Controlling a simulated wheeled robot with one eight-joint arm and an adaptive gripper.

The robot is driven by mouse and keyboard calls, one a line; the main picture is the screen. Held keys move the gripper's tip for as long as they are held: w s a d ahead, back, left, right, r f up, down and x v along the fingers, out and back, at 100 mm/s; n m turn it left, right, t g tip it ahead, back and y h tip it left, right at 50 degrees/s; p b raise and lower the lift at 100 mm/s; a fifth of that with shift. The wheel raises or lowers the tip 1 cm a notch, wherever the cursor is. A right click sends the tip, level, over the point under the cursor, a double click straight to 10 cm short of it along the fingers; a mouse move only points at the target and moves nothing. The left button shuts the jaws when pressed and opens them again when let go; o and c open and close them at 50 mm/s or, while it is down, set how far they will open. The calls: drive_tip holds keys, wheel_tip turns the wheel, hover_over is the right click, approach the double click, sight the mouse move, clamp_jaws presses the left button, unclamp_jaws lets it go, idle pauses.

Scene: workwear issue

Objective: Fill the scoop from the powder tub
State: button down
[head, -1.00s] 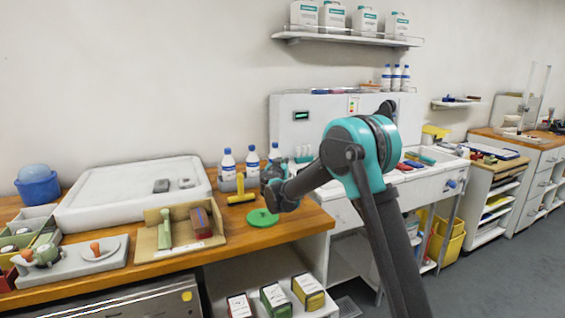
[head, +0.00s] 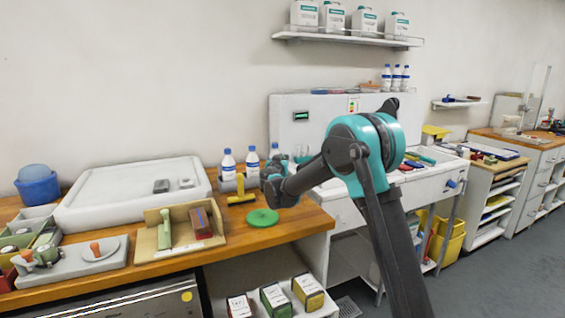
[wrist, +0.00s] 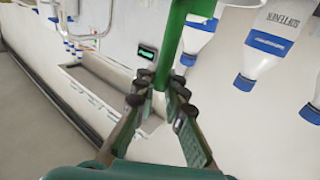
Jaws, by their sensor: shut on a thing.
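My gripper (wrist: 160,92) is shut on a green bar-like piece (wrist: 172,40), which looks like a scoop handle. In the head view my gripper (head: 272,172) is above the wooden bench in front of the white bottles, and the green piece cannot be made out there. I cannot pick out a powder tub for certain. A flat green disc (head: 262,218), perhaps a lid, lies on the bench below my gripper.
White bottles with blue caps (head: 228,164) stand behind my gripper, close in the wrist view (wrist: 263,45). A yellow-handled tool (head: 240,190) lies beside them. Left are a cardboard tray (head: 152,236), a large white box (head: 120,200) and a blue bucket (head: 38,190). A sink unit (head: 425,185) stands right.

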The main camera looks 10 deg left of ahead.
drive_tip(key=shift+r, duration=2.7)
